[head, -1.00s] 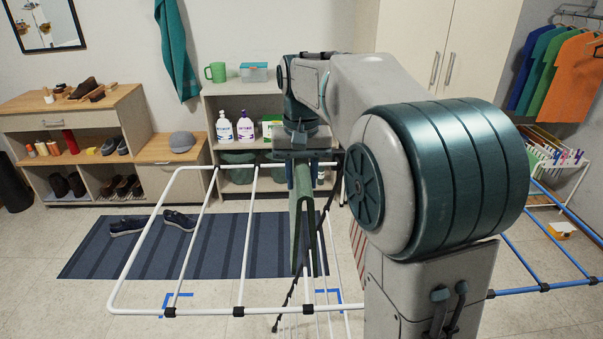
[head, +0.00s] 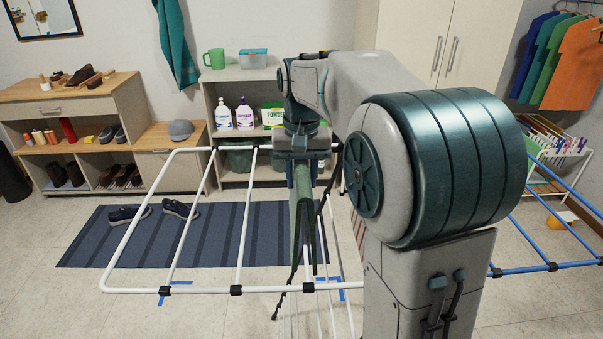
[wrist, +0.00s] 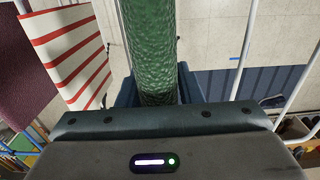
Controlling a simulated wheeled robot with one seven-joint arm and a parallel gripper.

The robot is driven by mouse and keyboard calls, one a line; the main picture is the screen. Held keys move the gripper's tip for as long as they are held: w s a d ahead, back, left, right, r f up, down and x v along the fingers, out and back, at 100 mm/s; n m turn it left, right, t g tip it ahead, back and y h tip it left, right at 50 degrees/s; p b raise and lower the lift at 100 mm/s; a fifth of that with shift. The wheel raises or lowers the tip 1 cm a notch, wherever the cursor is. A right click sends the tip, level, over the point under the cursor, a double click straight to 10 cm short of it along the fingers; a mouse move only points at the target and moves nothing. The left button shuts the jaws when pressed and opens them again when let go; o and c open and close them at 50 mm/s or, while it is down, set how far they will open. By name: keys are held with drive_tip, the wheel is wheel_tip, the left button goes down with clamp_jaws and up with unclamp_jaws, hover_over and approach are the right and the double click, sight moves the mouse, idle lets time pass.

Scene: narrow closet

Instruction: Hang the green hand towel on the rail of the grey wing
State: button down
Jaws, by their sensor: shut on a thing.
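My gripper (head: 303,172) is shut on the green hand towel (head: 304,225). The towel hangs down from the fingers as a narrow folded strip, in front of or among the pale rails in the head view; I cannot tell whether it touches one. In the wrist view the towel (wrist: 148,45) stretches away from between the blue fingers (wrist: 158,95). The drying rack has a white-looking wing (head: 122,243) on the left, which may be the grey one, and a blue wing (head: 525,270) on the right. My arm hides the rack's middle.
A red-and-white striped cloth (wrist: 70,50) hangs close beside the towel in the wrist view. A striped blue mat (head: 90,245) with shoes lies under the left wing. A shelf (head: 265,75) with bottles, a bench (head: 135,100) and a wardrobe (head: 430,35) stand behind.

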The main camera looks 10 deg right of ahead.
wheel_tip(320, 180, down, 10)
drive_tip(key=b, duration=0.6)
idle(0.8)
idle(0.3)
drive_tip(key=c, duration=0.9)
unclamp_jaws()
drive_tip(key=shift+f, duration=0.1)
